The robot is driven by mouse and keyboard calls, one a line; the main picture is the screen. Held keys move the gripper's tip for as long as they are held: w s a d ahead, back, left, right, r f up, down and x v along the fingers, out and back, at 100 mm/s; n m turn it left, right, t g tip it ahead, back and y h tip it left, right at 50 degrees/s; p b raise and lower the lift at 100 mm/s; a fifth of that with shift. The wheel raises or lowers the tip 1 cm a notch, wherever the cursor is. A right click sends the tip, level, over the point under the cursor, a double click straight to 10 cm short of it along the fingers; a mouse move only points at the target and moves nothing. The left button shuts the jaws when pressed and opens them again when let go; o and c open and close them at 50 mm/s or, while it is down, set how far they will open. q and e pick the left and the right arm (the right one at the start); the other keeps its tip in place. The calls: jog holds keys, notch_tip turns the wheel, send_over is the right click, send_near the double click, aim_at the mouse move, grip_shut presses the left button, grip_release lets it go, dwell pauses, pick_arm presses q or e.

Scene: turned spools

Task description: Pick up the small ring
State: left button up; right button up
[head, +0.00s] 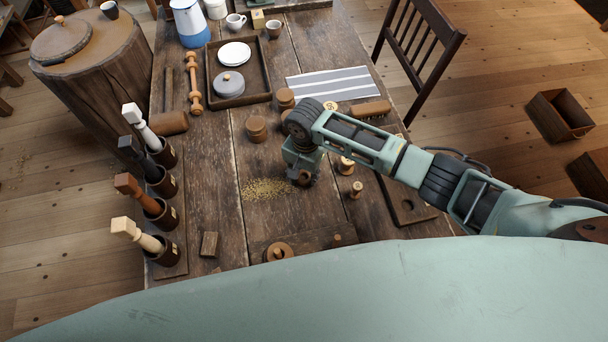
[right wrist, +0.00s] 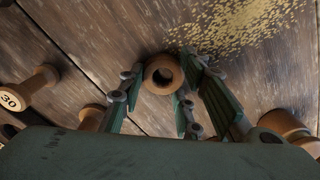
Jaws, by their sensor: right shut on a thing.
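The small ring (right wrist: 162,89) is a round, light-brown wooden piece with a dark hole in its middle. In the right wrist view it sits between the fingertips of my right gripper, which is shut on it. In the head view my right gripper (head: 302,180) points down at the middle of the table, just right of a patch of yellowish grains, and mostly hides the ring. I cannot tell whether the ring touches the table. My left gripper is not in view.
Turned spools (head: 345,165) stand close to the right of the gripper; one marked 30 shows in the right wrist view (right wrist: 28,92). A lidded wooden pot (head: 256,128) stands behind left. Scattered grains (head: 266,188) lie left. A board (head: 340,236) lies in front.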

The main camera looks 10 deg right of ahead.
jog(key=shift+r, duration=0.45)
notch_tip(320, 180, up, 2)
jog(key=shift+w+r+b, duration=0.1)
jog(key=shift+r+b, duration=0.15)
jog(key=shift+b, duration=0.05)
jog(key=s+d+r+b, duration=0.1)
jog(key=s+d+r, duration=0.3)
jog(key=d+r, duration=0.3)
jog(key=d, duration=0.3)
jog(key=shift+s+d+r, duration=0.3)
jog(key=shift+d, duration=0.1)
